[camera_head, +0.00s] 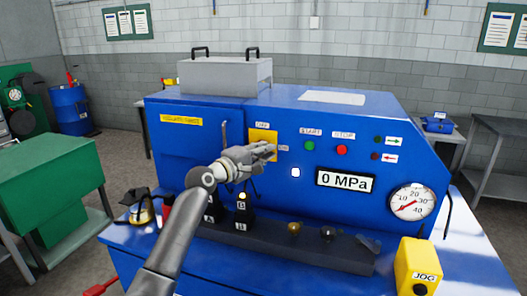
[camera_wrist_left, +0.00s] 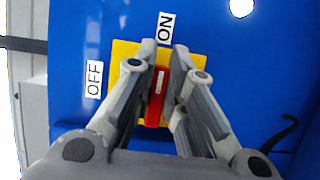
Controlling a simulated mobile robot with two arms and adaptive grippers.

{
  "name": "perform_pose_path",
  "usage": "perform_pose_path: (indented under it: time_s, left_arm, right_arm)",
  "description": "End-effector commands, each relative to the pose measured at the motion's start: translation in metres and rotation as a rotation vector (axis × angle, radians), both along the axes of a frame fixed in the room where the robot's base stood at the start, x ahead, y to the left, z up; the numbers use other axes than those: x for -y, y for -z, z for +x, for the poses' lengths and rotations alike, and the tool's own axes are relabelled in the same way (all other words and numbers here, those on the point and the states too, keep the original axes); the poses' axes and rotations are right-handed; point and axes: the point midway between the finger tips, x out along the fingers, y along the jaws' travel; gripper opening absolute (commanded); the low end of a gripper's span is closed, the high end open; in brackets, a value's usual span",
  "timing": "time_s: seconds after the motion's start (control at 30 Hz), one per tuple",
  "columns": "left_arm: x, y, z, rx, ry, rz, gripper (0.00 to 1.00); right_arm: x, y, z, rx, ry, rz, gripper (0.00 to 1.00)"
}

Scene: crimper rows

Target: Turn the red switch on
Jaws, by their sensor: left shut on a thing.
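The red switch (camera_wrist_left: 156,98) sits on a yellow plate (camera_wrist_left: 190,62) on the front of the blue machine (camera_head: 380,130). My left gripper (camera_head: 268,151) is at the plate, with its fingers on both sides of the switch handle and shut on it, as the left wrist view (camera_wrist_left: 164,58) shows. The handle lies roughly along the line toward the ON label (camera_wrist_left: 166,27). The OFF label (camera_wrist_left: 95,79) is left of the plate. In the head view the gripper hides the switch. My right gripper is not in view.
Right of the plate are a green START button (camera_head: 310,146), a red STOP button (camera_head: 342,150), a 0 MPa display (camera_head: 345,181) and a round gauge (camera_head: 411,202). A dark shelf (camera_head: 270,238) with several small parts lies below my arm. A yellow JOG box (camera_head: 417,266) stands front right.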

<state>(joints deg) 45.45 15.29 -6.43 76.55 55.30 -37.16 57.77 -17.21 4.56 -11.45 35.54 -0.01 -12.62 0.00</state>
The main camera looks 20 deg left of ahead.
Motion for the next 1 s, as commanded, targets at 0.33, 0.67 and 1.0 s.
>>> perform_pose_path:
  time_s: [0.33,0.67,1.0]
  left_arm:
    - [0.0,0.002,0.0,-0.002,0.001,0.004,0.17]
    - [0.0,0.001,0.0,-0.001,0.0,0.002,0.34]
    - [-0.007,0.001,-0.013,0.0,-0.001,0.002,0.34]
  right_arm:
    - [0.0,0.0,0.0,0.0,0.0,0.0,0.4]
    - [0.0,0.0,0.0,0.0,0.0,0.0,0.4]
    - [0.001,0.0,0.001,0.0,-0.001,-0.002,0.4]
